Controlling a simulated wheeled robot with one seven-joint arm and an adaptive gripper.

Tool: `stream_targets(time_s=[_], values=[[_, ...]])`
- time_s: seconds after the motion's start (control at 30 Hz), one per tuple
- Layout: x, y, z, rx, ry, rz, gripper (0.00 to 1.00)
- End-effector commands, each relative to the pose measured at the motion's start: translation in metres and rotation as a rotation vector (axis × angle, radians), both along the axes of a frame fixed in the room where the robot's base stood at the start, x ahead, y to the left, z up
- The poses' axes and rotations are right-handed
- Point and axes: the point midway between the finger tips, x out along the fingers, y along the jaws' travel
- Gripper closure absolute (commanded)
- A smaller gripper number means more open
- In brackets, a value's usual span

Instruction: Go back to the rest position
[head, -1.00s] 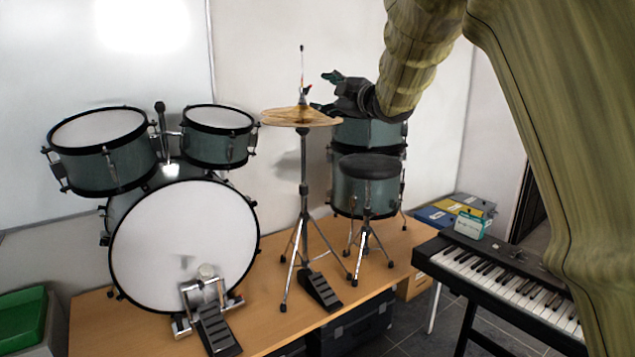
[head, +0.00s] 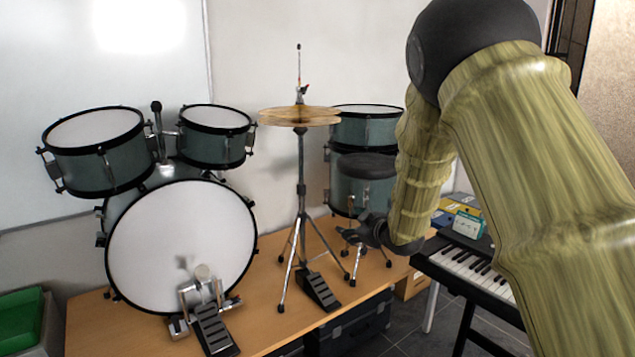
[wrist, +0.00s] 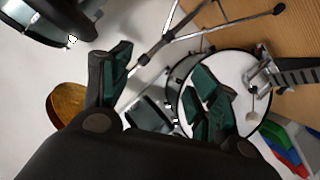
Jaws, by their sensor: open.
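My gripper (head: 358,232) hangs low in the head view, in front of the stool and right of the hi-hat stand's legs. In the wrist view my gripper (wrist: 160,88) has its two dark green-padded fingers spread apart with nothing between them. My arm, in a yellow-green sleeve, comes down from the upper right and hides part of the keyboard. The hi-hat (head: 300,117) stands upright on its tripod, with a small red-tipped piece (head: 302,91) on its rod. I cannot tell how close the gripper is to the stool legs.
The drum kit's bass drum (head: 180,245) and two toms stand at left on the wooden platform (head: 262,290). A round stool (head: 366,166) stands before the floor tom. A keyboard (head: 462,262) with a teal box (head: 468,224) is at right. A green bin (head: 22,318) is at lower left.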

Motion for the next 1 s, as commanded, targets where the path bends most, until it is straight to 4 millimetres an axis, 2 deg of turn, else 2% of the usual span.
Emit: stream_targets(time_s=[0.03,0.1,0.27,0.3,0.5,0.67,0.8,0.87,1.0], values=[[-0.01,-0.007,-0.03,0.017,0.047,-0.024,0.39],[-0.025,-0.015,-0.067,0.04,0.107,-0.059,0.39],[-0.066,-0.033,-0.148,0.086,0.247,-0.143,0.39],[-0.079,-0.037,-0.168,0.097,0.281,-0.165,0.39],[-0.147,-0.058,-0.259,0.139,0.455,-0.276,0.39],[-0.213,-0.072,-0.323,0.163,0.598,-0.371,0.39],[-0.277,-0.083,-0.371,0.177,0.722,-0.46,0.39],[-0.306,-0.088,-0.389,0.181,0.775,-0.498,0.39],[-0.378,-0.098,-0.425,0.183,0.9,-0.591,0.39]])
